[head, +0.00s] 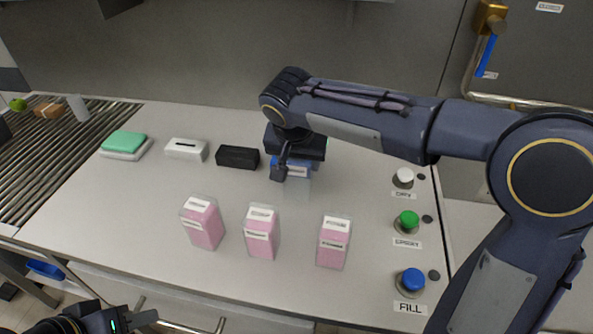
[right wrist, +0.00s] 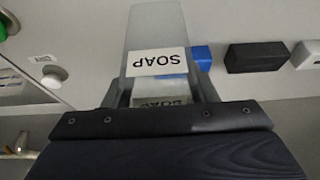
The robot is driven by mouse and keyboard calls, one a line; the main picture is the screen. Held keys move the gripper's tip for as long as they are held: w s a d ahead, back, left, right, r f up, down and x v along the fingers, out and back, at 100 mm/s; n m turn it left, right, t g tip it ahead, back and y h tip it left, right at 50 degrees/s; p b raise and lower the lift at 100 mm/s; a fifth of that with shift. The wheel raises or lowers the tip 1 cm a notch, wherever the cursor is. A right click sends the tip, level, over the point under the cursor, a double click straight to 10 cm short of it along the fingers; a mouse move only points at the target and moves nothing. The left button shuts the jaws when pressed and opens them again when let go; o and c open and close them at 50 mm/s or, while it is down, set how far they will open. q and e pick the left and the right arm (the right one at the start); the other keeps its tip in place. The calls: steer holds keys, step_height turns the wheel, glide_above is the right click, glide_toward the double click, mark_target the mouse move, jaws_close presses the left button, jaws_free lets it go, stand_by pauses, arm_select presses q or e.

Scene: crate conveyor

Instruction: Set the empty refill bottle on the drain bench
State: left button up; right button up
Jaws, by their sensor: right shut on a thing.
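My right gripper (head: 291,172) is shut on a clear, greyish bottle (right wrist: 155,32) with a white SOAP label; no pink shows inside it. In the head view the bottle (head: 296,188) is mostly hidden by the gripper, above the back middle of the grey bench (head: 130,203). I cannot tell whether its base touches the bench. My left gripper (head: 138,319) is low at the bottom left, in front of the bench and away from the bottles; its jaw opening is unclear.
Three pink-filled bottles (head: 203,222) (head: 262,232) (head: 334,242) stand at the front. White (head: 186,150) and black (head: 238,157) blocks and a blue one (right wrist: 201,54) line the back. White, green and blue buttons (head: 410,280) are right. A slatted surface (head: 38,160) lies left.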

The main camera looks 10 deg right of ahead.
mark_target(297, 174)
steer(key=shift+w+a+f, duration=0.15)
steer(key=shift+w+f, duration=0.05)
steer(key=shift+f, duration=1.75)
steer(key=shift+f+b, duration=0.2)
steer(key=shift+b, duration=0.15)
steer(key=o, duration=1)
steer(key=shift+r, duration=0.1)
steer(key=shift+c, duration=0.2)
